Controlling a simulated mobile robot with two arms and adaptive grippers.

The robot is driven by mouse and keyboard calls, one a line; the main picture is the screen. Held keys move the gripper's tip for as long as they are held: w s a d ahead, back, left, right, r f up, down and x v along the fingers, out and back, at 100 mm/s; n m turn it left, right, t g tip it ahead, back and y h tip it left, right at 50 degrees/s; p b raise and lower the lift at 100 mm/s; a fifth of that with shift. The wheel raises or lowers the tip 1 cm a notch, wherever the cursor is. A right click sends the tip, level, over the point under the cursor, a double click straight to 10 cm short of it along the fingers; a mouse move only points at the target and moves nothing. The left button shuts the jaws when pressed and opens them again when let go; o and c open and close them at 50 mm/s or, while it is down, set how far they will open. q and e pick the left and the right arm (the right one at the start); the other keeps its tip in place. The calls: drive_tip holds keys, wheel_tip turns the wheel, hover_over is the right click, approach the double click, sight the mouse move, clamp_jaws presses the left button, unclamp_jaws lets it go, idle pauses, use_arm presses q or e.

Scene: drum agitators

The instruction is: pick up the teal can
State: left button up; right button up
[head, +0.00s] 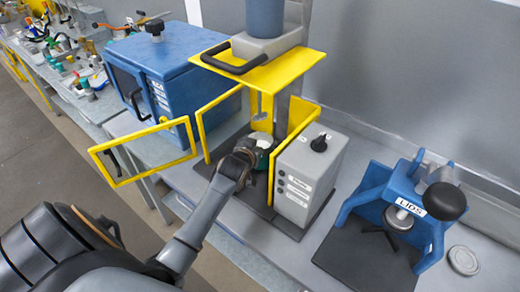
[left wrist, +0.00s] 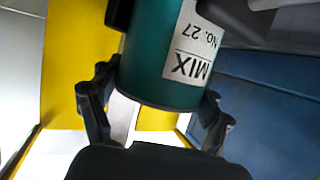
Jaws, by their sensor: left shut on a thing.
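The teal can (head: 263,160) stands inside the yellow-framed agitator, below its upper yellow plate, with a pale top showing. My left gripper (head: 254,153) reaches into the open front of the agitator and is shut on the can, hiding much of it. In the left wrist view the teal can (left wrist: 150,55) fills the space between the two dark fingers, and its white label reads "MIX No. 27". Whether the can touches the base below it cannot be told. My right gripper is not in view.
The agitator's yellow door (head: 144,155) hangs open on the left. A grey control box (head: 308,170) stands close right of the can. A blue cabinet (head: 165,75) is behind left. A blue lid press (head: 405,205) and a loose grey lid (head: 463,260) are at right.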

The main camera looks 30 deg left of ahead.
use_arm(q)
drive_tip(key=shift+r, duration=0.1)
drive_tip(key=shift+s+r+b, duration=0.15)
drive_tip(key=shift+r+b, duration=0.1)
drive_tip(key=shift+b, duration=0.25)
wheel_tip(320, 180, up, 6)
drive_tip(key=b, duration=0.2)
drive_tip(key=s+a+b, duration=0.1)
drive_tip(key=s+b, duration=0.3)
drive_tip(key=s, duration=1.5)
drive_tip(key=shift+s+a+r, duration=0.15)
drive_tip(key=shift+s+a, duration=0.05)
drive_tip(key=shift+a, duration=0.1)
drive_tip(key=shift+s+b, duration=0.1)
drive_tip(key=shift+b, duration=0.2)
